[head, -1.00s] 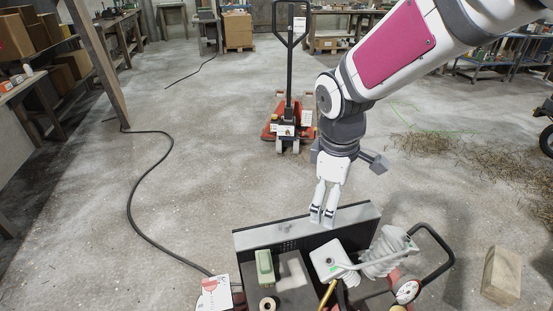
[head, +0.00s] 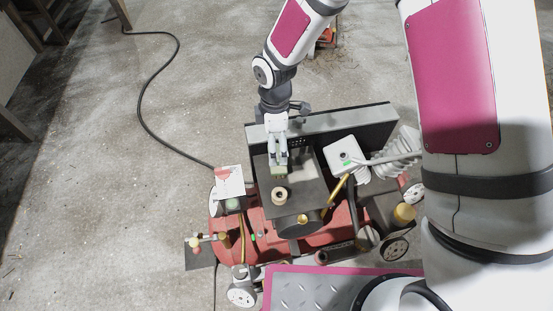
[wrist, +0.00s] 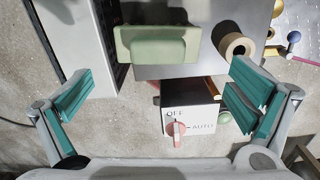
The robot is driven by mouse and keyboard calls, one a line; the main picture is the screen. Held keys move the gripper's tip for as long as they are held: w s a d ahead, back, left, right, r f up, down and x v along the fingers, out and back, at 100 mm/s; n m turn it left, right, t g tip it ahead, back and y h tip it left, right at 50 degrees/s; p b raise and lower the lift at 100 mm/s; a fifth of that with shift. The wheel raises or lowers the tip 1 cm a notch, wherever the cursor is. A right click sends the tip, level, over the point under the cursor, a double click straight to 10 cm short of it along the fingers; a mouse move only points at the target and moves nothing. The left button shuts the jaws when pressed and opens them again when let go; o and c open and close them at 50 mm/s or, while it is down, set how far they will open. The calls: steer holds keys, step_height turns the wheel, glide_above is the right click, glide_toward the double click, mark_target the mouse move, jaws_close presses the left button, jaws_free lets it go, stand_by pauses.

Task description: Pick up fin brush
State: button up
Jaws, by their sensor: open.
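The likely fin brush is a pale green block with a raised grip (wrist: 157,44). It lies on a dark grey flat top (wrist: 202,66), in the upper middle of the wrist view. In the head view only a bit of the green block (head: 279,171) shows under my fingers. My gripper (head: 278,160) points down over it, and the fingers hide most of it. In the wrist view my gripper (wrist: 158,97) is open and empty, its teal pads wide apart. The block lies beyond the line between the fingertips, not between them. Its bristles are not visible.
A tan ring-shaped roll (head: 280,196) lies close to the block. A control box with a red OFF/AUTO knob (wrist: 176,129) sits near my fingers. A long upright panel (head: 330,127) stands behind the top. A white box with a pipe (head: 345,155) is to the right.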

mark_target(278, 172)
steer(key=shift+w+d+f+b, duration=0.15)
steer(key=shift+f+b, duration=0.1)
steer(key=shift+f, duration=1.5)
steer(key=shift+w+d+f+b, duration=0.15)
steer(key=shift+f+b, duration=0.1)
steer(key=shift+f, duration=1.45)
steer(key=shift+s, duration=0.1)
steer(key=shift+r, duration=0.1)
steer(key=shift+c, duration=0.2)
steer(key=c, duration=1)
steer(key=shift+c, duration=0.2)
